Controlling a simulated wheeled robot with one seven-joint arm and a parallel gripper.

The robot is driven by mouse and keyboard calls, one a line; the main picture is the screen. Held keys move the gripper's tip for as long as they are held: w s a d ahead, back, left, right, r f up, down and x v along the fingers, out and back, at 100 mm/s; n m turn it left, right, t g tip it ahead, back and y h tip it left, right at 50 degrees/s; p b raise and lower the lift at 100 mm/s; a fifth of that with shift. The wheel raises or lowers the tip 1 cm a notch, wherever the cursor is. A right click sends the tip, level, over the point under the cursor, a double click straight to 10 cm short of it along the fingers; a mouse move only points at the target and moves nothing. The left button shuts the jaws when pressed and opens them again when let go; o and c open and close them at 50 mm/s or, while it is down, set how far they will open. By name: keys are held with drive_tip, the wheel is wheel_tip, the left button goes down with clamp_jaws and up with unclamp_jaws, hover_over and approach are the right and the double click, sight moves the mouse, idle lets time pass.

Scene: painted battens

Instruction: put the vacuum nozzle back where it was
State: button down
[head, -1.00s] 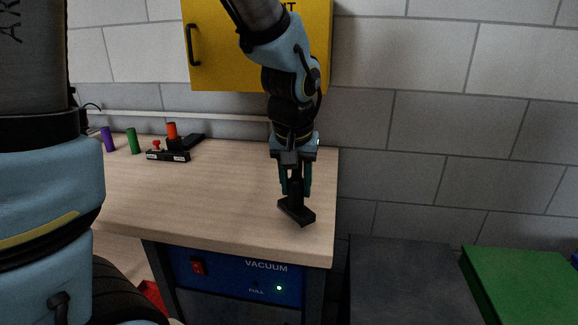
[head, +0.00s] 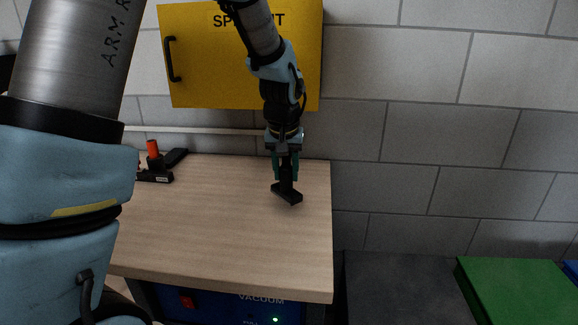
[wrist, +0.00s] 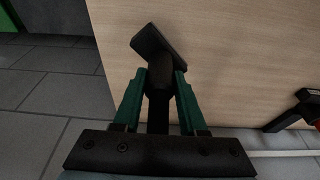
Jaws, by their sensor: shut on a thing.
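My gripper (head: 285,168) is shut on the black vacuum nozzle (head: 287,193), with its green fingers on either side of the neck. The nozzle's wide foot hangs below the fingers, over the right part of the wooden bench. I cannot tell whether it touches the top. In the wrist view the nozzle's foot (wrist: 159,42) sticks out past the fingertips (wrist: 160,82), slanted. The blue vacuum unit (head: 225,307) is under the bench, with a red switch and a lit green lamp.
A yellow cabinet (head: 215,75) hangs behind. The bench top (head: 210,225) is otherwise clear. A dark box (head: 400,290) and green box (head: 515,290) stand right.

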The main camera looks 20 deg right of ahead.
drive_tip(key=w+d+p, duration=0.1)
drive_tip(key=w+d+f+p, duration=0.1)
drive_tip(key=w, duration=0.1)
drive_tip(key=w+d+f+p, duration=0.1)
drive_tip(key=w, duration=0.1)
drive_tip(key=shift+w+f, duration=0.15)
drive_tip(key=shift+w, duration=0.1)
drive_tip(key=shift+f, duration=0.6)
drive_tip(key=shift+f, duration=0.1)
drive_tip(key=shift+f, duration=0.1)
drive_tip(key=shift+c, duration=2.3)
unclamp_jaws()
